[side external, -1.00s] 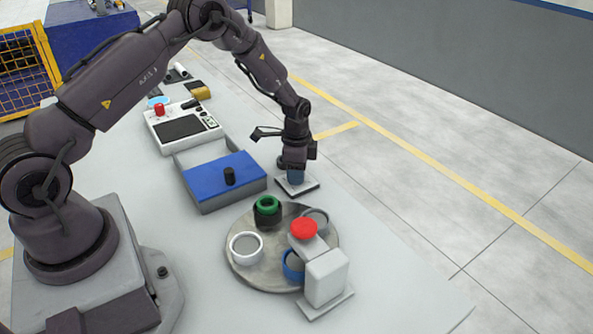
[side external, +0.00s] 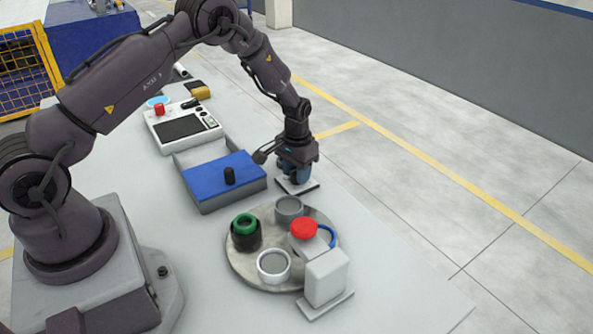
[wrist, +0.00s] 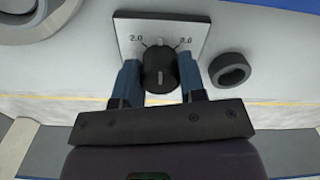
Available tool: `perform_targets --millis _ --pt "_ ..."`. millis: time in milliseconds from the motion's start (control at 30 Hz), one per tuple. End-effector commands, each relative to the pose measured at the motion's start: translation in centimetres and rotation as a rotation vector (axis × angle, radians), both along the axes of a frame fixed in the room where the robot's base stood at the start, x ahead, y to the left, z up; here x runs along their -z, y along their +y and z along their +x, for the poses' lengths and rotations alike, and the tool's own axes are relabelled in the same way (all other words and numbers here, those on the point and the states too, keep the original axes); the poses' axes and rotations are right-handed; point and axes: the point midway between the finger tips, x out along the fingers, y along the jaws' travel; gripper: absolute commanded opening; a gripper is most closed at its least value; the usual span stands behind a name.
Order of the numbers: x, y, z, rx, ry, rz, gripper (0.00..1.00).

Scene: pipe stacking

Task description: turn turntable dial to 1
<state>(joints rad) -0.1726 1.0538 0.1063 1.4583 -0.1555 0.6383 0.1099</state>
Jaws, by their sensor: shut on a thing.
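The dial is a black knob (wrist: 160,70) on a white plate with "2.0" at its left and "3.0" at its right. A white line shows on the knob; which number it selects is unclear. My gripper (wrist: 160,82) is shut on the knob, one blue finger at each side. In the side view my gripper (side external: 295,174) is low over the dial's plate (side external: 305,188) and hides the knob. The grey turntable (side external: 240,266) carries a green ring (side external: 245,219) on a black piece, a grey ring (side external: 289,207), a white ring (side external: 273,279) and a partly hidden blue ring (side external: 331,236).
A white block (side external: 326,278) with a red disc (side external: 303,228) overhangs the turntable. A blue-lidded grey box (side external: 207,180) and a control panel (side external: 181,127) stand further back. A dark ring (wrist: 230,70) lies right of the dial in the wrist view.

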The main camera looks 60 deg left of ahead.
Motion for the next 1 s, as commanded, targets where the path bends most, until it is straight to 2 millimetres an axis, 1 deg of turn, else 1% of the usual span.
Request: perform_targets --millis 1000 --pt "-0.09 -0.13 0.15 -0.965 -0.002 -0.001 0.14"
